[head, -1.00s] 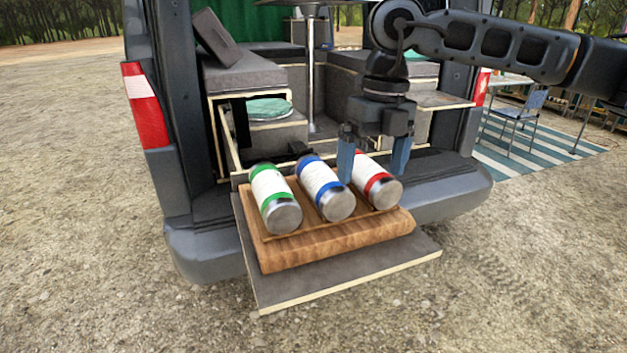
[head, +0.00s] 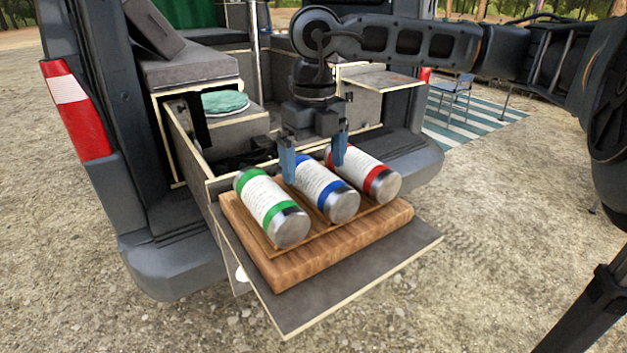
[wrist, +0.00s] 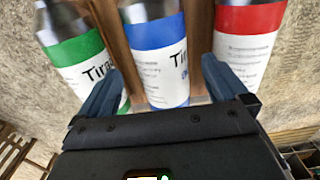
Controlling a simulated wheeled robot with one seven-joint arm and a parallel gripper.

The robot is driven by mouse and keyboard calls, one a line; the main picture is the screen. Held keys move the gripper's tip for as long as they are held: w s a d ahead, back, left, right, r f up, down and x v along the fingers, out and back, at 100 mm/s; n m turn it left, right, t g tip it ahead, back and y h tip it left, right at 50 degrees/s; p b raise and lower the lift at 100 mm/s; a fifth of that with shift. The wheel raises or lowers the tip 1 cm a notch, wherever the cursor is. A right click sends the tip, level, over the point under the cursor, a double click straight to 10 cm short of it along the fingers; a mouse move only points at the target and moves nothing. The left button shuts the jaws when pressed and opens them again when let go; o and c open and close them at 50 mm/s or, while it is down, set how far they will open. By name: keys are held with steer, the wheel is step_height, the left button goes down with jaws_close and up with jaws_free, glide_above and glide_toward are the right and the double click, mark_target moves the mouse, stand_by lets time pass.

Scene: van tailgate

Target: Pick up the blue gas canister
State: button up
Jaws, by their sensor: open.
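The blue gas canister (head: 323,187) is white with blue bands and a silver end. It lies on its side in the middle of a wooden rack (head: 300,262), between a green-banded canister (head: 270,207) and a red-banded canister (head: 363,174). My gripper (head: 313,170) is open and points down at the far part of the blue canister. In the wrist view the blue canister (wrist: 160,65) lies between the two fingers of my gripper (wrist: 160,85). One finger is on the green canister's side, the other on the red's. I cannot tell whether the fingers touch any canister.
The rack rests on a grey pull-out board (head: 365,285) at the van's rear. The van bumper (head: 180,260) and drawer walls lie close around it. A green round cushion (head: 225,103) sits inside. Open gravel lies in front.

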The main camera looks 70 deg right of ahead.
mark_target(317, 168)
steer(key=shift+s+a+f+p, duration=0.15)
steer(key=shift+f+p, duration=0.1)
steer(key=shift+f, duration=0.85)
steer(key=shift+s+d+f+p, duration=0.1)
steer(key=shift+f+p, duration=0.15)
steer(key=shift+f, duration=0.8)
steer(key=c, duration=1.3)
steer(key=shift+c, duration=0.2)
